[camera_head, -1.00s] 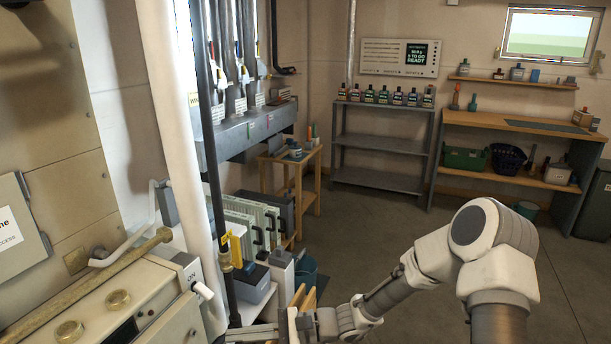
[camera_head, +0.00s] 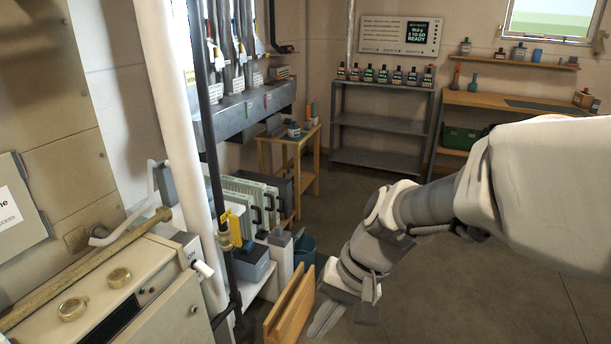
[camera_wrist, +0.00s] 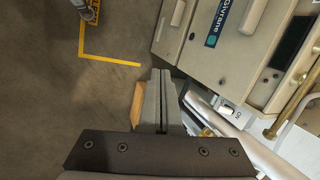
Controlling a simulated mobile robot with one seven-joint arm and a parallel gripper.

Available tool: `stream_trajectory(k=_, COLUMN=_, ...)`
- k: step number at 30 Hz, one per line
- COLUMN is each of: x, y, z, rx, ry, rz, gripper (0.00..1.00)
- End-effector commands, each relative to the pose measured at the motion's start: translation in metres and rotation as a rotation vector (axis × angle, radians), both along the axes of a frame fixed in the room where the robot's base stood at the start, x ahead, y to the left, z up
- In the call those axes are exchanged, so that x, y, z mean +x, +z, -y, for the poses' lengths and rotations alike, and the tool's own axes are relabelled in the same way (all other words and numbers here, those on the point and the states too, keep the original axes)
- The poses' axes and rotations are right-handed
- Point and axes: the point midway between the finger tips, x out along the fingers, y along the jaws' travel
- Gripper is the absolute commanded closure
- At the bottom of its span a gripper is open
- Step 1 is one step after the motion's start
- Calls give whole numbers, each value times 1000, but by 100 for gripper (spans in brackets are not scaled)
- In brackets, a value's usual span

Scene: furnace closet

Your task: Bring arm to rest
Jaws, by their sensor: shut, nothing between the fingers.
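My arm reaches in from the right edge of the head view and bends down toward the lower middle. My gripper (camera_head: 328,318) is at its end, low in the picture, just right of an upright wooden board-like piece (camera_head: 290,308). In the wrist view my gripper (camera_wrist: 163,75) shows two grey fingers lying together, with nothing between them. The wooden piece (camera_wrist: 137,104) shows left of the fingers there. I cannot tell whether they touch.
A beige furnace cabinet (camera_head: 175,312) with a lever and knobs stands at the left. White pipe (camera_head: 178,120) rises beside it. A low shelf with filters (camera_head: 245,192) is behind. Metal shelving (camera_head: 375,157) and a workbench line the far wall. Open floor (camera_head: 450,300) lies right.

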Motion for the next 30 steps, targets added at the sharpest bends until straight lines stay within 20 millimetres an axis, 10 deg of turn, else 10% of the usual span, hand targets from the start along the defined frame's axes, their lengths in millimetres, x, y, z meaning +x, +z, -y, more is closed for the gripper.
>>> stream_trajectory(k=21, x=-66, y=95, z=115, rx=-428, ry=65, rz=549, gripper=100)
stream_trajectory(k=30, x=-66, y=167, z=117, rx=-434, ry=67, rz=549, gripper=100)
